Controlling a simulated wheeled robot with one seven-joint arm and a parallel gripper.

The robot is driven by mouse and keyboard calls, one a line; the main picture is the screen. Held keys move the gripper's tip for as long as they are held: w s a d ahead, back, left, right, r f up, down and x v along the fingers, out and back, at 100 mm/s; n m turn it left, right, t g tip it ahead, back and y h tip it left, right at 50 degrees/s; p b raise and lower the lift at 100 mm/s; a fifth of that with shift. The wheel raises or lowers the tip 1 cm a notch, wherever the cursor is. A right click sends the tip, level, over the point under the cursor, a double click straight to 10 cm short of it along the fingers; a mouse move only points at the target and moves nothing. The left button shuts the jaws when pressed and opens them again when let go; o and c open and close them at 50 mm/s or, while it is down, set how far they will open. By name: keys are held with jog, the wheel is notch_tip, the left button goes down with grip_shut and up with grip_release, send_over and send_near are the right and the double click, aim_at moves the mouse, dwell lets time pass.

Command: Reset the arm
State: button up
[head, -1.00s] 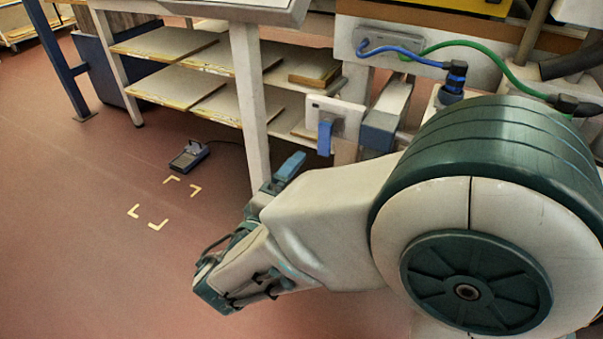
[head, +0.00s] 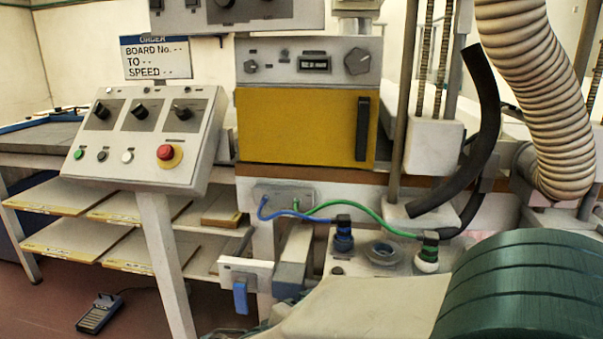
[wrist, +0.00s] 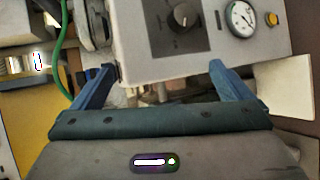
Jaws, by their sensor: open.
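My arm shows in the head view at the lower right, as a pale link and a dark green ribbed joint. My gripper is out of sight in the head view. In the wrist view my gripper (wrist: 162,82) has its two blue fingers wide apart, with nothing held between them. Beyond the fingers is a grey panel (wrist: 150,50) with a black knob (wrist: 183,17) and a round gauge (wrist: 241,16). I cannot tell how far the fingertips are from it.
A control console (head: 146,135) with a red button (head: 165,152) stands at left. A yellow door (head: 300,126) is at the centre. A ribbed hose (head: 535,90) hangs at right. A foot pedal (head: 99,312) lies on the floor.

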jog(key=s+d+r+m+g+y+p, duration=0.3)
jog(key=s+d+r+m+g+p, duration=0.4)
jog(key=d+r+p, duration=0.55)
notch_tip(320, 180, up, 11)
jog(key=s+m+y+p, duration=0.1)
jog(key=m+y+p, duration=0.2)
jog(key=y+p, duration=0.3)
jog(key=shift+s+m+p, duration=0.4)
jog(key=shift+p, duration=2.45)
